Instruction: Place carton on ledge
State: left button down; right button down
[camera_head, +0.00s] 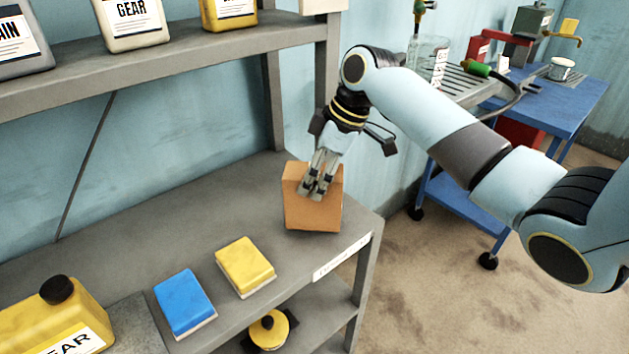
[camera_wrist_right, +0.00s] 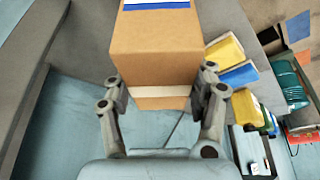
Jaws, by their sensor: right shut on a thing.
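The brown cardboard carton (camera_head: 313,213) is at the right end of the grey ledge (camera_head: 190,222), upright; I cannot tell whether its base touches the surface. My right gripper (camera_head: 313,188) reaches down from above and is shut on the carton. In the right wrist view the carton (camera_wrist_right: 157,45) sits between the two fingers of the gripper (camera_wrist_right: 163,95), with a pale tape strip and a blue-and-white label on it. My left gripper is not in either view.
A yellow sponge (camera_head: 245,267) and a blue sponge (camera_head: 185,302) lie on the ledge in front of the carton. A yellow jug (camera_head: 58,318) stands at the front left. An upper shelf (camera_head: 170,57) holds several containers. A blue cart (camera_head: 560,110) stands to the right.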

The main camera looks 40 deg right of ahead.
jog(key=shift+f, duration=1.15)
jog(key=shift+c, duration=2.1)
grip_release()
jog(key=shift+r, duration=0.15)
jog(key=b+v, duration=0.1)
jog(key=v, duration=1.1)
jog(key=shift+s, duration=0.1)
jog(key=shift+a, duration=0.1)
